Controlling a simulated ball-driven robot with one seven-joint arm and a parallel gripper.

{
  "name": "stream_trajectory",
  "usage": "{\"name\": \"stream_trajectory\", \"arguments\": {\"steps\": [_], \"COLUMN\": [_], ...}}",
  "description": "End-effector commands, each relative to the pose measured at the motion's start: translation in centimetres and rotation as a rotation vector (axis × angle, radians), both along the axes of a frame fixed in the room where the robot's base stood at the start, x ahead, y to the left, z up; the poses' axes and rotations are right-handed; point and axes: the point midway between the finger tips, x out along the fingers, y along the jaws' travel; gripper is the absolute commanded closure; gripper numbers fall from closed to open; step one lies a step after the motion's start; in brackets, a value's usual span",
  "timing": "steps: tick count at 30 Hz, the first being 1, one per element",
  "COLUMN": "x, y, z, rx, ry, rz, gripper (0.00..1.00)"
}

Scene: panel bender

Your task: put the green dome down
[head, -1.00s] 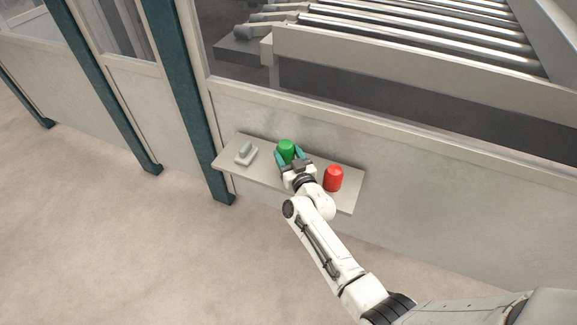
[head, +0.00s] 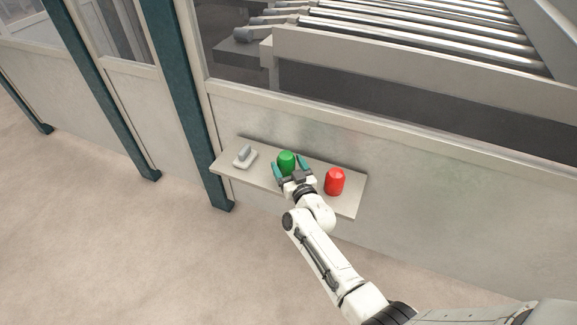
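The green dome (head: 286,161) stands upright on the narrow grey shelf (head: 320,172), between the grey switch and the red dome. My gripper (head: 289,168) is at the dome from the near side, with one teal finger to its left and one to its right. The fingers are spread wider than the dome, and a gap shows on the right side. The left finger is close to the dome; I cannot tell if it touches. The dome's lower near side is partly hidden by my gripper.
A red dome (head: 335,181) stands on the shelf just right of my gripper. A small grey switch on a pale base (head: 244,156) sits near the shelf's left end. The machine's panel wall (head: 420,190) rises behind the shelf. Bare floor lies in front.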

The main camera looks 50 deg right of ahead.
Motion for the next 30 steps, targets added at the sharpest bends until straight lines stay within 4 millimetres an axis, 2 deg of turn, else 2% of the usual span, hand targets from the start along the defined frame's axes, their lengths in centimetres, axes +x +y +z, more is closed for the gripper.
{"name": "stream_trajectory", "arguments": {"steps": [11,17,24,30], "x": [0.0,-3.0,-7.6,-10.1], "y": [0.0,1.4,3.5,4.6], "z": [0.6,0.6,0.5,0.4], "rx": [0.0,0.0,0.001,0.0], "ry": [-0.001,0.002,0.002,0.001], "rz": [0.0,0.001,0.001,-0.001], "gripper": [0.16,0.16,0.16,0.16]}}
